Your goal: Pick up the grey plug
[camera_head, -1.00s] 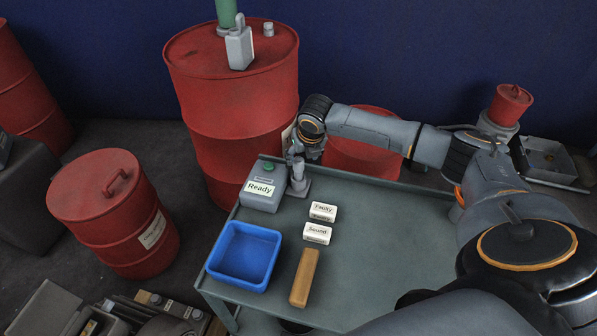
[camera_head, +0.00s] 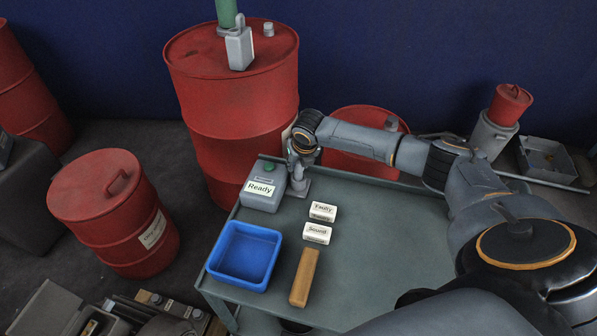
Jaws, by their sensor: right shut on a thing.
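The grey plug (camera_head: 297,178) is at the back edge of the green-grey table, just right of the grey box labelled "Ready" (camera_head: 262,193). It is upright, and its upper part is hidden by my right gripper (camera_head: 299,166). My right gripper points down from above and is shut on the plug. The plug's foot is at a grey base (camera_head: 301,191) on the table; I cannot tell whether they are apart. My left gripper is not in view.
On the table (camera_head: 375,235) are a blue tray (camera_head: 208,268), white blocks marked "Faulty" (camera_head: 323,212) and "Sound" (camera_head: 317,233), and a tan bar (camera_head: 304,277). A large red drum (camera_head: 235,110) stands close behind the table. The table's right half is clear.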

